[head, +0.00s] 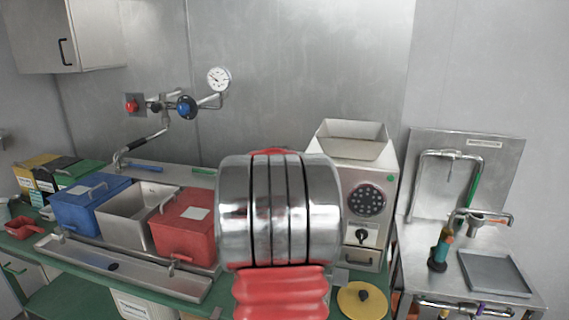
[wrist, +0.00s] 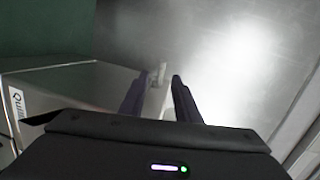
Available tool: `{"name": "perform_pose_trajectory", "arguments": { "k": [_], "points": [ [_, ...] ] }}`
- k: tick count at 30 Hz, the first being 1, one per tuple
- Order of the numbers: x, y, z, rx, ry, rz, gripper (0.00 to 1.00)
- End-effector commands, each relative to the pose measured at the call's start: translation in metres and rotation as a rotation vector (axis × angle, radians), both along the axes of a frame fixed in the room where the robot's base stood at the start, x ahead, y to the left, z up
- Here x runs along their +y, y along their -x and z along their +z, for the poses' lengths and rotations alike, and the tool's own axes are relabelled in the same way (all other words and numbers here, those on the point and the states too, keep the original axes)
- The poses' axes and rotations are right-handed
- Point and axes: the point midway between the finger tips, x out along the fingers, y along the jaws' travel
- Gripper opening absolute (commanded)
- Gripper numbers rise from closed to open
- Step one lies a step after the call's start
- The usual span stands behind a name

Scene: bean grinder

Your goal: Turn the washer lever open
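In the wrist view my gripper (wrist: 168,80) has its two dark fingers apart, pointing away from the camera. A pale, slim lever-like piece (wrist: 158,78) shows between and beyond the fingertips, nearer the left finger. I cannot tell whether either finger touches it, or whether it is the washer lever. In the head view my chrome and red arm fills the middle and hides my gripper and what it faces. A steel station with pipes and a tap (head: 480,217) stands at the right; no washer lever is clearly readable on it.
In the wrist view a steel box (wrist: 75,88) with a label is close at left. In the head view a grinder-like machine (head: 350,185) stands right of my arm. Blue (head: 88,205) and red (head: 184,222) bins stand on the green counter at left. Wall pipes carry a gauge (head: 218,79).

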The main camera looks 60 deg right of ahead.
Motion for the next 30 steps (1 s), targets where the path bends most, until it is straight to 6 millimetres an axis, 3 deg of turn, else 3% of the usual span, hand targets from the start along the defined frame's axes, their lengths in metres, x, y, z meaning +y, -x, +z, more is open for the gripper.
{"name": "perform_pose_trajectory", "arguments": {
  "k": [6, 14, 20, 23, 26, 30],
  "points": [
    [0.013, 0.004, 0.002, 0.001, 0.0, 0.001, 0.3],
    [0.013, 0.004, 0.002, 0.001, 0.0, 0.001, 0.3],
    [0.024, -0.006, 0.004, 0.018, -0.001, 0.03, 0.17],
    [0.047, -0.026, 0.007, 0.061, -0.005, 0.094, 0.1],
    [0.088, -0.055, 0.01, 0.135, -0.008, 0.203, 0.03],
    [0.169, -0.097, 0.012, 0.281, 0.001, 0.405, 0.0]
  ]
}}
